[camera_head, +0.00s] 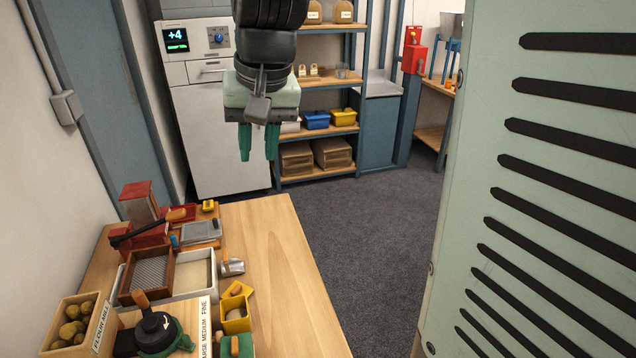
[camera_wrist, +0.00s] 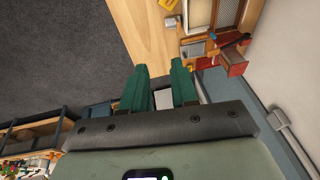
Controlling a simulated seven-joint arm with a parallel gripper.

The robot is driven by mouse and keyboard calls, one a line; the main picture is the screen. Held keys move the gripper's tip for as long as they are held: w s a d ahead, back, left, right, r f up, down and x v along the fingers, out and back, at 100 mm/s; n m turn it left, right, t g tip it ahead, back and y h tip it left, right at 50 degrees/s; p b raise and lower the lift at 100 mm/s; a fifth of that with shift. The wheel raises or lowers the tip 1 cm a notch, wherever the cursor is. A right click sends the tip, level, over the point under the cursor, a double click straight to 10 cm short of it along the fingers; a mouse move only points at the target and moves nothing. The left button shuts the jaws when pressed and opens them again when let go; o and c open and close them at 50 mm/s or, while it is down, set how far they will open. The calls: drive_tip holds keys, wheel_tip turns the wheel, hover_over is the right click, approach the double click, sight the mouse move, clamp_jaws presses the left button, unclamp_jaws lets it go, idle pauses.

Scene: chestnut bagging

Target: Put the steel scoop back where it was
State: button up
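The steel scoop (camera_head: 232,268) lies on the wooden table, just right of the white tray. My gripper (camera_head: 259,143) hangs in the air, well above and beyond the far edge of the table, apart from the scoop. Its two green fingers are spread with nothing between them.
The white tray (camera_head: 208,291) with a brown mesh sieve (camera_head: 152,273), a red press (camera_head: 143,212), a yellow container (camera_head: 236,311) and a chestnut box (camera_head: 98,326) crowd the table's left. The table's right strip (camera_head: 287,285) is clear. A pale slatted panel (camera_head: 470,200) stands at right.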

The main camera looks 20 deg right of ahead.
drive_tip(key=s+d+r+t, duration=0.1)
drive_tip(key=s+d, duration=0.1)
drive_tip(key=s, duration=0.7)
drive_tip(key=s+d+r+t+h, duration=0.1)
drive_tip(key=s+d, duration=0.2)
drive_tip(key=s, duration=0.7)
drive_tip(key=shift+s+d+n+t, duration=0.2)
drive_tip(key=shift+s+n+t, duration=0.05)
drive_tip(key=shift+n+t, duration=0.05)
